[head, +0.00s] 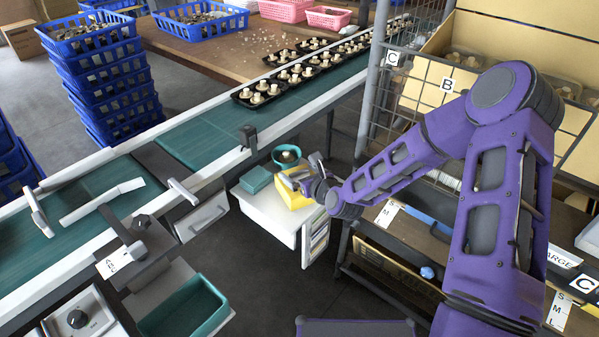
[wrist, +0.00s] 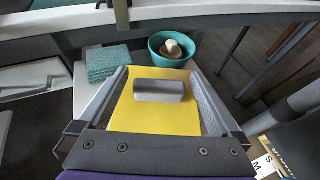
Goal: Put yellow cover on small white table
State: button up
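The yellow cover (head: 293,190) is at the right part of the small white table's top (head: 268,209). In the wrist view the cover (wrist: 160,112) is a flat yellow piece with a grey block-like part in its middle. My gripper (head: 312,184) is right at the cover. In the wrist view its two fingers (wrist: 160,80) are spread wide, one along each side of the cover. Whether the fingers touch its edges is hard to see. The cover's near end is hidden by my gripper's body.
A teal block (head: 256,180) and a teal bowl (head: 286,156) holding a pale piece are beside the cover. The conveyor (head: 200,140) runs behind the table. A shelf rack (head: 400,240) stands close on the right.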

jog(key=shift+r, duration=0.1)
jog(key=shift+s+d+r, duration=0.1)
jog(key=shift+r, duration=0.05)
jog(key=p+v, duration=0.2)
jog(key=v, duration=0.9)
jog(key=shift+s+d, duration=0.15)
jog(key=shift+s, duration=0.15)
